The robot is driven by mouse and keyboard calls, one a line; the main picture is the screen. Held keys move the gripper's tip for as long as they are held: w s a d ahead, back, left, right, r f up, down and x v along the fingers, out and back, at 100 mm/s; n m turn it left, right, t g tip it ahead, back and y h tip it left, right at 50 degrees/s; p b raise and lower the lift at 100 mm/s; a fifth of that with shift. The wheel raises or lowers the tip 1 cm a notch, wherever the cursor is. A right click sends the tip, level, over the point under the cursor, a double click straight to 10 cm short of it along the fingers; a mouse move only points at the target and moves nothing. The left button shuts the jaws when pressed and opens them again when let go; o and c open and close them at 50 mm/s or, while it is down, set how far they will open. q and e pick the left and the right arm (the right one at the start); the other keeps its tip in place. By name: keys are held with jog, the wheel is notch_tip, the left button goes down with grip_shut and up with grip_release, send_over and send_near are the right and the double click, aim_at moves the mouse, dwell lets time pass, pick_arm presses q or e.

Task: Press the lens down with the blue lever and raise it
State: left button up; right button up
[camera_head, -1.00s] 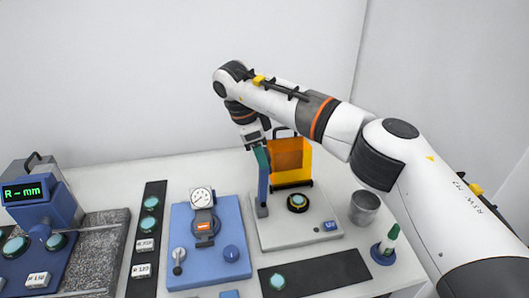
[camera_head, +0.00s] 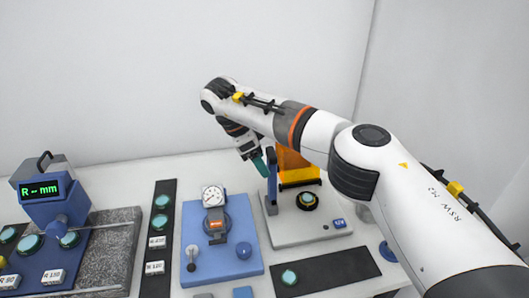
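The blue lever (camera_head: 271,178) stands upright at the left side of a pale grey instrument base (camera_head: 282,232). The teal lens (camera_head: 307,199) sits in a dark ring on that base, in front of an orange shield (camera_head: 298,170). My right gripper (camera_head: 259,163) points down beside the lever's upper part, on its left. Its teal fingertips overlap closely in this view, so their gap is hidden. I cannot tell whether they touch the lever. My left gripper is not in view.
A blue dial gauge stand (camera_head: 232,268) is left of the base. A dark strip (camera_head: 340,270) with a teal lens lies in front. A grey cup (camera_head: 363,212) is partly hidden behind my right arm. A blue display instrument (camera_head: 45,208) stands far left.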

jog(key=shift+o, duration=0.2)
jog(key=shift+w+a+r, duration=0.1)
jog(key=shift+w, duration=0.1)
jog(key=shift+d+r, duration=0.2)
jog(key=shift+r, duration=0.3)
jog(key=p+v, duration=0.7)
jog(key=v, duration=0.4)
jog(key=shift+a+p, duration=0.35)
